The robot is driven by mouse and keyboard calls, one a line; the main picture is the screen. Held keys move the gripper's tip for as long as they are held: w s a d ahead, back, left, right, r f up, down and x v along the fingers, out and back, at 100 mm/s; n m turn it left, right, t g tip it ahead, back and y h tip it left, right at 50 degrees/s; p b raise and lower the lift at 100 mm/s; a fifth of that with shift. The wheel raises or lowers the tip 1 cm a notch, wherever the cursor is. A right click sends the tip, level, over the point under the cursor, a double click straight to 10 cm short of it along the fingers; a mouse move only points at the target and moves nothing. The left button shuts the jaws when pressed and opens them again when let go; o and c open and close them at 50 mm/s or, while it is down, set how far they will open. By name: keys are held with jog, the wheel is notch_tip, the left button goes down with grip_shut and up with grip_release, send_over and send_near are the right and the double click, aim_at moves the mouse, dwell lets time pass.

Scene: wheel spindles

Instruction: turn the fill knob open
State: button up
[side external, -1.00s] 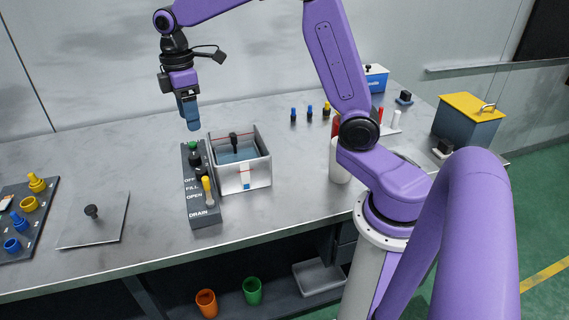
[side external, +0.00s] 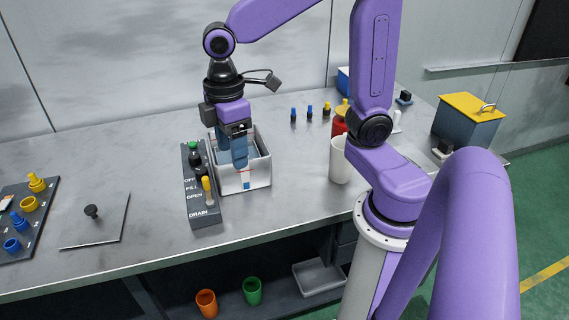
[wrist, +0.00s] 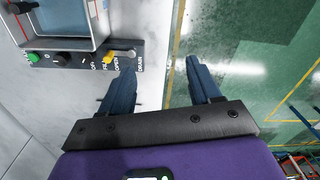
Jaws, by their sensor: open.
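The dark control panel (side external: 205,215) stands on the bench, with OFF, FILL, OPEN and DRAIN lettering. A black knob (side external: 195,159) sits near its far end, close to a green button (side external: 193,146); the black knob also shows in the wrist view (wrist: 62,59). In the wrist view my gripper's fingers (wrist: 160,64) are apart, pointing past the DRAIN end. The knob's setting is too small to tell.
The tank stands right beside the panel. A flat plate with a black knob (side external: 91,211) and a board of blue and yellow parts (side external: 30,215) lie to the left. A white cylinder (side external: 340,160) stands to the right. The bench between plate and panel is clear.

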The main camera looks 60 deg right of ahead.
jog(key=s+d+f, duration=0.1)
jog(key=s+f, duration=0.1)
jog(key=s, duration=0.8)
jog(key=shift+s+d, duration=0.25)
jog(key=shift+s, duration=0.05)
notch_tip(320, 180, up, 2)
send_over(200, 170)
jog(key=shift+n, duration=0.4)
notch_tip(200, 170, down, 17)
jog(key=shift+r, duration=0.1)
